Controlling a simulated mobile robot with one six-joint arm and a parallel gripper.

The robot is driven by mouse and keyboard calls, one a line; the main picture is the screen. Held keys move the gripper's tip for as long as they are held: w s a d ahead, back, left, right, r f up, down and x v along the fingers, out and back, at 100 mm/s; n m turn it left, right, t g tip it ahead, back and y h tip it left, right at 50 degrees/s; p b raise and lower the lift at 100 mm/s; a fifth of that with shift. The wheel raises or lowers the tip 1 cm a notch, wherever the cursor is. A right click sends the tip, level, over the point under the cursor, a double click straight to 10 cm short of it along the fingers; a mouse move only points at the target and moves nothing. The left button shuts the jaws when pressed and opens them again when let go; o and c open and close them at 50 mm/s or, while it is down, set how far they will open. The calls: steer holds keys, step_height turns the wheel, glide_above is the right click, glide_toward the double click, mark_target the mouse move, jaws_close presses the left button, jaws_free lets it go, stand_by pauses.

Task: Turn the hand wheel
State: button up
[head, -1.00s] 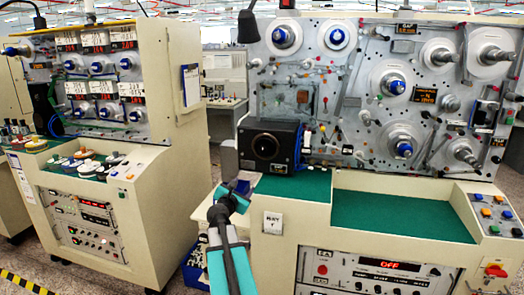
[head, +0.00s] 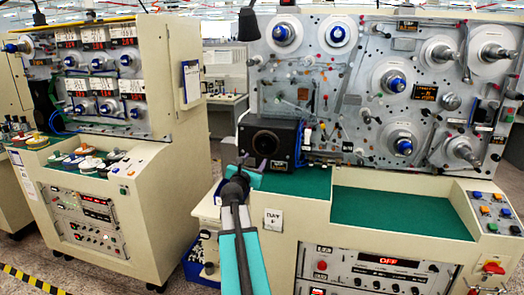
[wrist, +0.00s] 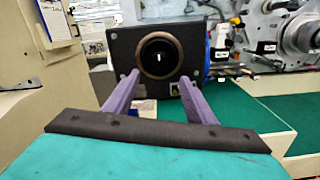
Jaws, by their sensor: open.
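A black box (head: 268,142) with a dark round part (head: 266,145) on its front stands on the left end of the right machine's green ledge. I cannot tell for sure whether this round part is the hand wheel. In the wrist view the round part (wrist: 159,54) has a brownish rim and a bright spot at its centre. My gripper (head: 250,160) is just in front of the box, at its lower left. In the wrist view its two purple fingers (wrist: 159,77) are apart and empty, pointing at the box below the round part. They look apart from it.
The right machine's panel (head: 345,95) carries several reels and blue hubs above the box. A green ledge (head: 400,215) lies clear to the right. A second cream machine (head: 160,210) stands left across a gap. A blue bin (head: 197,268) sits low beside my arm.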

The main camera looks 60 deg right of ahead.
mark_target(263, 148)
steer(key=shift+p+x, duration=1.75)
steer(key=shift+x, duration=4.7)
steer(key=c, duration=1)
steer(key=shift+a+f, duration=0.15)
steer(key=shift+a, duration=0.1)
steer(key=shift+c, duration=0.2)
steer(key=shift+s+d, duration=0.1)
steer(key=shift+d, duration=0.05)
steer(key=shift+d+m+b, duration=0.1)
steer(key=shift+m+b, duration=0.3)
steer(key=shift+b, duration=0.25)
